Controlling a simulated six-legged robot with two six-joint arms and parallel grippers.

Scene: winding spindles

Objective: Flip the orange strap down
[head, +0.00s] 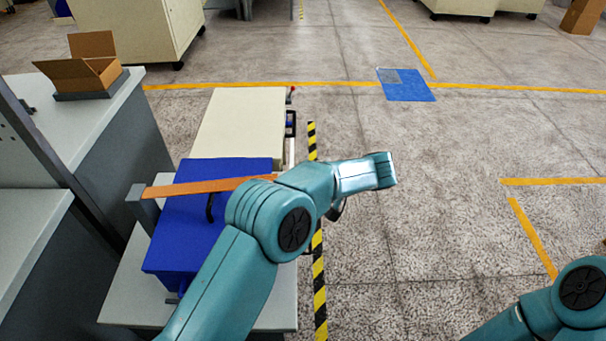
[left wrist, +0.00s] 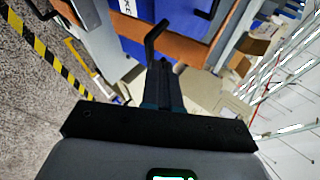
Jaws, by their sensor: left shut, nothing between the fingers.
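The orange strap (head: 205,187) runs nearly level across the blue box (head: 185,238), from a grey post (head: 140,206) at its left. Its right end goes behind my left arm. In the left wrist view the strap (left wrist: 185,45) crosses the top as a slanting band. My left gripper (left wrist: 160,68) is shut and empty, pointing towards it. A black bent bar (left wrist: 154,40) shows just past the fingertips, in front of the strap; I cannot tell whether they touch. In the head view my arm mostly hides this gripper. Only part of my right arm shows, lower right.
A cream-topped unit (head: 240,125) stands behind the blue box. Grey benches are at the left, one bearing an open cardboard box (head: 95,72). Black-and-yellow tape (head: 319,295) runs along the right side. The floor to the right is clear, with a blue floor patch (head: 407,90).

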